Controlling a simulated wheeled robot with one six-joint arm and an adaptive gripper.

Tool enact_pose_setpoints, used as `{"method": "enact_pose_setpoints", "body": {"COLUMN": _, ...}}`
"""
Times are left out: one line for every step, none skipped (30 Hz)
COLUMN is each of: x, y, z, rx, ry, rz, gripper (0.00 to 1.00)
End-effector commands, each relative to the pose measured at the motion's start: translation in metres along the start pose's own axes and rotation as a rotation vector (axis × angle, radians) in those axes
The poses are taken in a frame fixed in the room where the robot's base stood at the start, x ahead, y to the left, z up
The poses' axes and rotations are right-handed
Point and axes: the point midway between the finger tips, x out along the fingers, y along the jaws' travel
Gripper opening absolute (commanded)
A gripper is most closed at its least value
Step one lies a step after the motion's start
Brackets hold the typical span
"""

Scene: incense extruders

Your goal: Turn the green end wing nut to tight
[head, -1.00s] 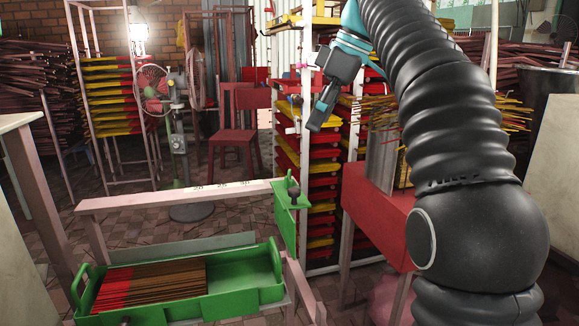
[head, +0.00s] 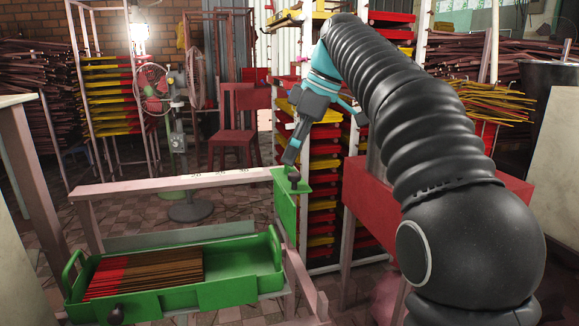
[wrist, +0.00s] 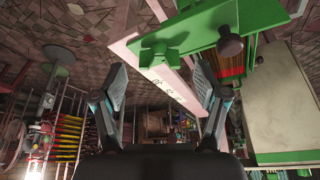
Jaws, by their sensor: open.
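The green end stop (head: 285,205) sits at the right end of a pale beam (head: 180,183) with printed marks. In the wrist view a green wing nut (wrist: 158,53) stands out from the green end plate (wrist: 205,30). A dark round knob (wrist: 230,42) is beside it on the plate; this knob also shows in the head view (head: 294,181). My gripper (head: 290,157) points down just above the end stop. In the wrist view my gripper (wrist: 160,68) is open and empty, its fingers either side of the nut's line. Contact with the nut cannot be told.
A green tray (head: 240,262) holding brown and red incense sticks (head: 145,272) is below the beam. A red table (head: 375,205) and a rack of red and yellow trays (head: 322,190) stand close on the right. A fan (head: 153,85) stands behind.

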Motion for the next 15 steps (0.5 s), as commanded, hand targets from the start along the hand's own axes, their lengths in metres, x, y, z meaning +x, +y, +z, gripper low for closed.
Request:
{"method": "enact_pose_setpoints", "body": {"x": 0.008, "y": -0.001, "z": 0.001, "rx": 0.000, "ry": 0.000, "rz": -0.001, "gripper": 0.73}}
{"method": "enact_pose_setpoints", "body": {"x": 0.011, "y": 0.000, "z": 0.001, "rx": 0.000, "ry": 0.000, "rz": 0.000, "gripper": 0.73}}
{"method": "enact_pose_setpoints", "body": {"x": 0.014, "y": 0.000, "z": 0.000, "rx": 0.000, "ry": 0.000, "rz": 0.000, "gripper": 0.73}}
{"method": "enact_pose_setpoints", "body": {"x": 0.016, "y": 0.000, "z": 0.001, "rx": 0.000, "ry": 0.000, "rz": 0.000, "gripper": 0.73}}
{"method": "enact_pose_setpoints", "body": {"x": 0.018, "y": 0.000, "z": 0.001, "rx": 0.000, "ry": 0.000, "rz": 0.000, "gripper": 0.73}}
{"method": "enact_pose_setpoints", "body": {"x": 0.020, "y": 0.000, "z": 0.000, "rx": 0.000, "ry": 0.000, "rz": 0.000, "gripper": 0.73}}
{"method": "enact_pose_setpoints", "body": {"x": 0.021, "y": 0.000, "z": 0.000, "rx": 0.000, "ry": 0.000, "rz": 0.001, "gripper": 0.73}}
{"method": "enact_pose_setpoints", "body": {"x": 0.021, "y": 0.000, "z": 0.000, "rx": 0.000, "ry": 0.001, "rz": 0.001, "gripper": 0.73}}
{"method": "enact_pose_setpoints", "body": {"x": 0.022, "y": 0.000, "z": 0.000, "rx": 0.000, "ry": 0.001, "rz": 0.001, "gripper": 0.73}}
{"method": "enact_pose_setpoints", "body": {"x": 0.022, "y": 0.000, "z": 0.000, "rx": 0.000, "ry": 0.001, "rz": 0.001, "gripper": 0.73}}
{"method": "enact_pose_setpoints", "body": {"x": 0.022, "y": 0.000, "z": 0.000, "rx": 0.000, "ry": 0.001, "rz": 0.001, "gripper": 0.73}}
{"method": "enact_pose_setpoints", "body": {"x": 0.022, "y": 0.000, "z": 0.000, "rx": 0.000, "ry": 0.001, "rz": 0.001, "gripper": 0.73}}
{"method": "enact_pose_setpoints", "body": {"x": 0.022, "y": 0.000, "z": 0.000, "rx": 0.000, "ry": 0.001, "rz": 0.001, "gripper": 0.73}}
{"method": "enact_pose_setpoints", "body": {"x": 0.022, "y": 0.000, "z": 0.000, "rx": 0.000, "ry": 0.001, "rz": 0.001, "gripper": 0.73}}
{"method": "enact_pose_setpoints", "body": {"x": 0.022, "y": 0.000, "z": 0.000, "rx": 0.000, "ry": 0.001, "rz": 0.001, "gripper": 0.73}}
